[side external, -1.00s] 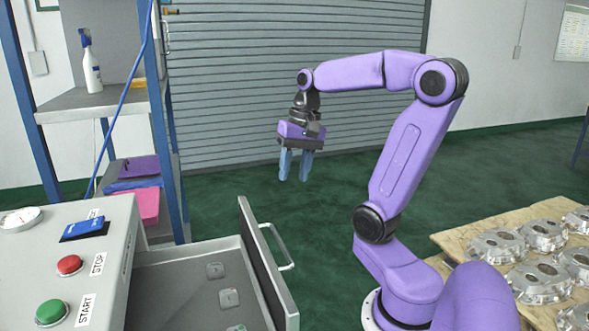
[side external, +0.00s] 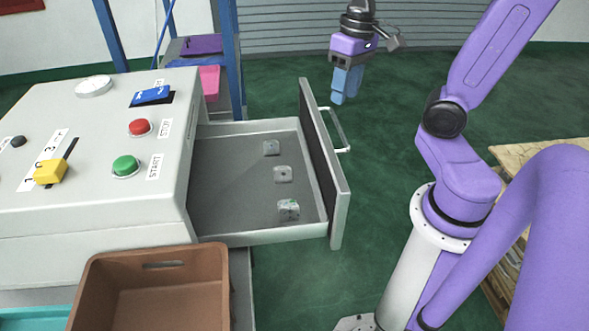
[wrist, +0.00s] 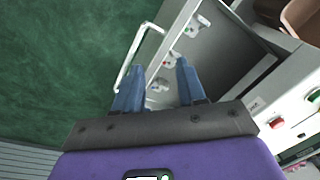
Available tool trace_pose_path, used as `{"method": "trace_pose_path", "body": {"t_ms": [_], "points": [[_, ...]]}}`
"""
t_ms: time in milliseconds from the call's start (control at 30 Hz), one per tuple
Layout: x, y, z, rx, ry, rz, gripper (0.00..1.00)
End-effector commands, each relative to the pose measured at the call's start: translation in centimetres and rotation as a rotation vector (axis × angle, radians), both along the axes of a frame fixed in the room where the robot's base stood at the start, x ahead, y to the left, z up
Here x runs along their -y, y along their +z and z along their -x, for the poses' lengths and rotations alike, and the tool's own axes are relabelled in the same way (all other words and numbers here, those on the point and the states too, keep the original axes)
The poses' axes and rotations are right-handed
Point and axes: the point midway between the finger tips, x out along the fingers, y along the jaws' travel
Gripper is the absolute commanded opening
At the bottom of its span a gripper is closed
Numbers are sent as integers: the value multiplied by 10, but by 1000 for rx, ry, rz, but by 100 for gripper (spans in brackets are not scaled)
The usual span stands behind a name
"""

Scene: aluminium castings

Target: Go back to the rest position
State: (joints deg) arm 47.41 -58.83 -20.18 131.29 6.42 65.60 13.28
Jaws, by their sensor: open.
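My gripper (side external: 346,84) hangs in the air with its blue fingers pointing down, beyond the open drawer's front in the side view. In the wrist view its two fingers (wrist: 158,84) are apart with nothing between them.
The grey machine (side external: 60,120) carries a red stop button (side external: 140,127), a green start button (side external: 126,165) and a yellow switch (side external: 50,171). A brown crate (side external: 150,290) stands in front. A wooden pallet (side external: 510,160) is at the right. Green floor lies open behind the drawer.

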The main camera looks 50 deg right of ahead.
Motion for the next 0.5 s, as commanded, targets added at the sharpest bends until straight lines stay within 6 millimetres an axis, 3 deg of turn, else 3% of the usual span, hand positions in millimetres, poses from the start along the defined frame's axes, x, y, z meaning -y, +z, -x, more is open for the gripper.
{"method": "trace_pose_path", "body": {"t_ms": [200,500], "points": [[-39,-20,27,7,351,36,40],[-77,-45,75,31,825,80,40]]}}
